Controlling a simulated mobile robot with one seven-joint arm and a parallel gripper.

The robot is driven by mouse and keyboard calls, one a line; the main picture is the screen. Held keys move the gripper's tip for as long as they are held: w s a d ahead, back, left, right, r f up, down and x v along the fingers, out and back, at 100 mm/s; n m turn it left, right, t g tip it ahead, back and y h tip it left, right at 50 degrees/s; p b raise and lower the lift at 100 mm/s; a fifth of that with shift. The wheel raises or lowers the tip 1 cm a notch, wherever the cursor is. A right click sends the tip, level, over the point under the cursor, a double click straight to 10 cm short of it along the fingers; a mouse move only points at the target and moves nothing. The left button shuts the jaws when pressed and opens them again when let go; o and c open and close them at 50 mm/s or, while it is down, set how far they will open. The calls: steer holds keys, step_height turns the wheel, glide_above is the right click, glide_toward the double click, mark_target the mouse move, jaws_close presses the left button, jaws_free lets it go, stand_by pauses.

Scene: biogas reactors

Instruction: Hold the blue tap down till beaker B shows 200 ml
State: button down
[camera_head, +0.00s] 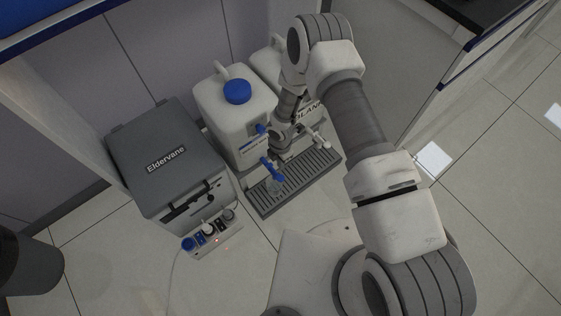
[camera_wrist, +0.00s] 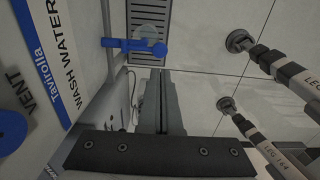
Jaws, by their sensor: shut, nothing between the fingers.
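The blue tap (camera_head: 272,168) sticks out from the front of a white jug (camera_head: 225,112) with a blue cap. In the wrist view the blue tap (camera_wrist: 135,45) shows beside the jug's "WASH WATER" label. A clear beaker (camera_head: 272,187) stands under the tap on a grey slatted drip tray (camera_head: 297,190); the wrist view shows its round rim (camera_wrist: 151,32) partly behind the tap. I cannot read its letter, marks or level. My gripper (camera_wrist: 161,73) is shut and empty, with its tips close to the tap; I cannot tell whether they touch it.
A second white jug (camera_head: 262,66), labelled "BLANK" in part, stands behind my arm with a pale tap (camera_head: 321,142). A grey "Eldervane" box (camera_head: 160,155) stands at the left. A socket strip (camera_head: 212,236) with plugs lies before it.

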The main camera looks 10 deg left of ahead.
mark_target(282, 180)
step_height(282, 180, down, 10)
steer(key=b, duration=0.3)
steer(key=shift+s+d, duration=0.1)
steer(key=shift+s+d+f+t+y, duration=0.15)
steer(key=shift+f+t+y, duration=0.25)
steer(key=shift+f+y, duration=0.05)
steer(key=shift+s+d+f+t+y, duration=0.1)
steer(key=shift+s+f+t+y, duration=0.05)
steer(key=shift+f+t+y, duration=0.3)
steer(key=shift+s+d+f+b, duration=0.1)
steer(key=shift+d+f+b, duration=0.15)
steer(key=shift+f+b, duration=0.5)
steer(key=shift+r+p, duration=0.2)
steer(key=shift+p, duration=0.25)
steer(key=shift+a+r, duration=0.1)
steer(key=shift+r, duration=0.05)
stand_by(2.7)
steer(key=shift+r+p, duration=0.55)
steer(key=shift+r, duration=0.15)
